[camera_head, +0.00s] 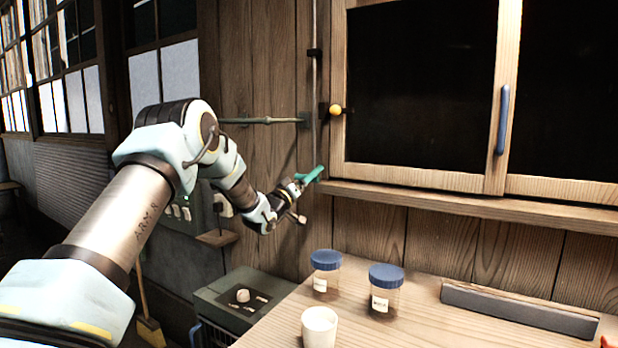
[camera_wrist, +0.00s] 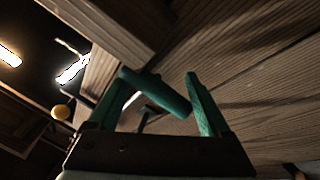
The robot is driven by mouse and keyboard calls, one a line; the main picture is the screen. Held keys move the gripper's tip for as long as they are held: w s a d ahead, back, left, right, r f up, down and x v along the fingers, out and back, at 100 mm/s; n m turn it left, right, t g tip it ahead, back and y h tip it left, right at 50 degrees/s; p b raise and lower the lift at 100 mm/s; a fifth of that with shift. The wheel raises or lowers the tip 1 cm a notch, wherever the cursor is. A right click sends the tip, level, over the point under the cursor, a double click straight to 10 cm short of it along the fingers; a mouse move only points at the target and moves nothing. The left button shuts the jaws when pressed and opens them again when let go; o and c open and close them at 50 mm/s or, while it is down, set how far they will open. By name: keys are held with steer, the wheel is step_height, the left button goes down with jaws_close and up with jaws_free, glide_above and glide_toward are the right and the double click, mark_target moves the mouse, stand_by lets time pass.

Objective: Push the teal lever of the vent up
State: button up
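The teal lever (camera_head: 313,174) shows by the wooden wall, just left of the cabinet's lower corner, beneath a thin vertical rod (camera_head: 314,110). My gripper (camera_head: 299,180) is right at the lever, and the two overlap in the head view. In the wrist view the lever (camera_wrist: 158,93) is a slanted teal bar across the gap between my gripper's teal fingers (camera_wrist: 153,92). The fingers stand wide apart. The lever's one end lies near the left fingertip, its other near the right finger. I cannot tell whether they touch. The lever's mount is mostly hidden.
A wooden cabinet (camera_head: 412,181) with a ledge (camera_head: 470,205) stands right of the lever. A yellow knob (camera_head: 335,110) sits above it. Two blue-lidded jars (camera_head: 326,260) (camera_head: 386,277) and a white cup (camera_head: 319,327) stand on the table below. A horizontal rod (camera_head: 262,121) crosses the wall.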

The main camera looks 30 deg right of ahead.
jaws_close()
stand_by(0.3)
step_height(320, 180, up, 10)
steer(key=shift+w+f, duration=0.1)
stand_by(0.3)
steer(key=shift+o, duration=2.4)
jaws_free()
steer(key=shift+a+f, duration=0.1)
steer(key=shift+a, duration=0.05)
steer(key=b+v, duration=0.4)
steer(key=v, duration=0.6)
steer(key=shift+a+f, duration=0.2)
